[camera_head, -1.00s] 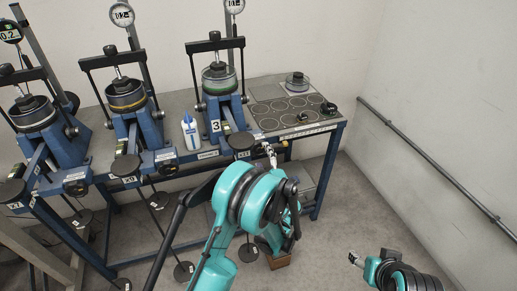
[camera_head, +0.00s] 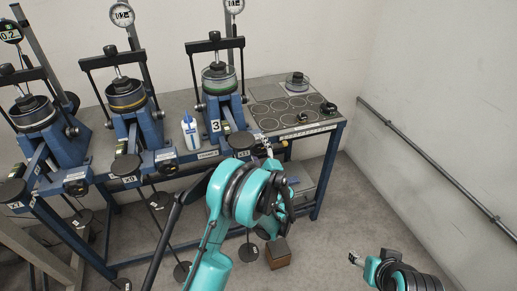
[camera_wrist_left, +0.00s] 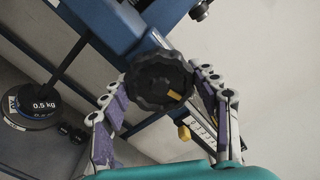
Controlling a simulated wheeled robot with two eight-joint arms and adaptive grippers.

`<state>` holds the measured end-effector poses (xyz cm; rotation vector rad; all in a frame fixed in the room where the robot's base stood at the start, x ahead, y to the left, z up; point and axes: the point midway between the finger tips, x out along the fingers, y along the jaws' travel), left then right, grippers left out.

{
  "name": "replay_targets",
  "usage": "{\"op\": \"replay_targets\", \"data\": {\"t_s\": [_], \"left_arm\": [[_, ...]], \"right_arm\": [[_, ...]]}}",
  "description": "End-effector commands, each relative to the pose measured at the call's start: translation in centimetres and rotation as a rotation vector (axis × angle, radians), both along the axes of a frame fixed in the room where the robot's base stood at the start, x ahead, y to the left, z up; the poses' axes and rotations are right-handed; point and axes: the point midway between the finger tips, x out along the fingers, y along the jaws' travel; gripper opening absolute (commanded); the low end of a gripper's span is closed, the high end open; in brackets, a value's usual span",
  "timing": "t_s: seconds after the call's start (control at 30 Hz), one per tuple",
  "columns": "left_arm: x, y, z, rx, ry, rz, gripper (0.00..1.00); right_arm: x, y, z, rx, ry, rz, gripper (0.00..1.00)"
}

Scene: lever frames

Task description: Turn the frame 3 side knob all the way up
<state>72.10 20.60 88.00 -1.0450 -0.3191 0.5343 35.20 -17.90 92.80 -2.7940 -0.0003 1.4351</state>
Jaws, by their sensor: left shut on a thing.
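Frame 3 (camera_head: 218,80) is a blue lever frame with a tag "3", at the right end of the row of frames in the head view. Its side knob (camera_wrist_left: 162,82) is a round black ribbed knob with a yellow mark at its lower right in the left wrist view. My left gripper (camera_wrist_left: 158,78) has its purple-padded fingers on both sides of the knob, shut on it. In the head view my left gripper (camera_head: 265,147) is at the bench's front edge, and my arm hides the knob. My right gripper (camera_head: 357,259) is far from the bench; its jaw opening is too small to judge.
Two similar lever frames (camera_head: 128,95) stand to the left. A hanging weight marked 0.5 kg (camera_wrist_left: 40,103) is near the left gripper. A brown box (camera_head: 279,253) sits on the floor. Floor at right is clear.

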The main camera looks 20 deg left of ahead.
Motion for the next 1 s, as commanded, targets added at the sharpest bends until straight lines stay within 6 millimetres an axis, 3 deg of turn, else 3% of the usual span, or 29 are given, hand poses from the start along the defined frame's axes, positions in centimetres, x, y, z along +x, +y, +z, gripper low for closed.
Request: {"op": "replay_targets", "data": {"t_s": [0.07, 0.1, 0.13, 0.57, 1.0], "left_arm": [[0.1, 0.2, 0.1, 0.084, 0.054, 0.002, 0.09], [0.1, 0.2, 0.1, 0.076, 0.048, 0.002, 0.72], [0.1, 0.2, 0.1, 0.075, 0.048, 0.002, 0.78], [-0.4, -0.3, 0.1, 0.071, 0.046, -0.001, 0.78], [-4.7, -3.1, 0.1, 0.07, 0.045, 0.0, 0.78]], "right_arm": [[0.0, 0.0, 0.0, 0.0, 0.0, 0.0, 0.58], [0.0, 0.0, 0.0, 0.0, 0.0, 0.0, 0.58], [0.0, 0.0, 0.0, 0.0, 0.0, 0.0, 0.58], [0.0, 0.0, 0.0, 0.0, 0.0, 0.0, 0.58], [0.0, 0.0, 0.0, 0.0, 0.0, 0.0, 0.58]]}}
